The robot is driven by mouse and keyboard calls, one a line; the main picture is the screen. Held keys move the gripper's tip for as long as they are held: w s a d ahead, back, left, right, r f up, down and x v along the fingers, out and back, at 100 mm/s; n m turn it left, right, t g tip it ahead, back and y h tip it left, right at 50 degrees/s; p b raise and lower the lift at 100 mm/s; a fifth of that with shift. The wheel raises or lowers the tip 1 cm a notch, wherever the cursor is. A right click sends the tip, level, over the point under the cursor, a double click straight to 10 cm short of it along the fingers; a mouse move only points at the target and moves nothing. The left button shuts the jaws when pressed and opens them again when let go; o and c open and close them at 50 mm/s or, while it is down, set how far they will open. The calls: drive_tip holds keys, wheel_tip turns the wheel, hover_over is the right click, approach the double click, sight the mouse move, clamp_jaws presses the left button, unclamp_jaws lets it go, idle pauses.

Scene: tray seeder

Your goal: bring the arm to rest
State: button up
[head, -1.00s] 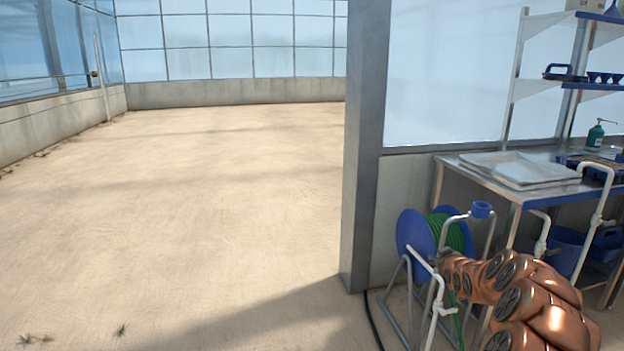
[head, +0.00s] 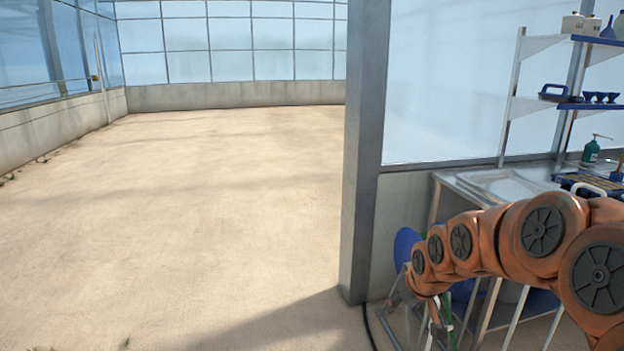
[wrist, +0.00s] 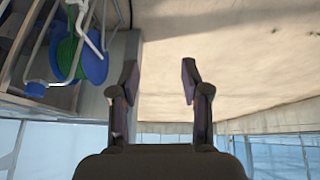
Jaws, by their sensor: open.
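My gripper (wrist: 158,82) shows in the wrist view with its two dark fingers spread apart and nothing between them. Beyond the fingers are the pale floor and, low in the picture, the glazed walls, which appear upside down. In the head view my orange arm reaches in from the right edge toward the lower middle. The gripper cannot be made out clearly there, at the arm's far end in front of the hose reel.
A blue hose reel (head: 407,246) stands behind my arm; it also shows in the wrist view (wrist: 94,62). A metal bench (head: 462,184) is at the right, with shelves (head: 548,108) above. A grey post (head: 362,150) stands left of it. The floor (head: 190,220) at left is clear.

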drive_tip(key=s+r+m+g+p, duration=0.1)
drive_tip(key=s+r+g+p, duration=0.1)
drive_tip(key=s, duration=1)
drive_tip(key=s+a+r+m+g+p, duration=0.1)
drive_tip(key=s+r+g+p, duration=0.2)
drive_tip(key=s, duration=1)
drive_tip(key=s+a+r+g+h+p, duration=0.1)
drive_tip(key=s+r+g+p, duration=0.1)
drive_tip(key=s, duration=1)
drive_tip(key=shift+s+r+m+g+p, duration=0.3)
drive_tip(key=shift+s+r+m+p, duration=0.15)
drive_tip(key=shift+r, duration=0.2)
drive_tip(key=shift+s+a, duration=0.1)
drive_tip(key=shift+c, duration=0.5)
drive_tip(key=shift+s, duration=0.1)
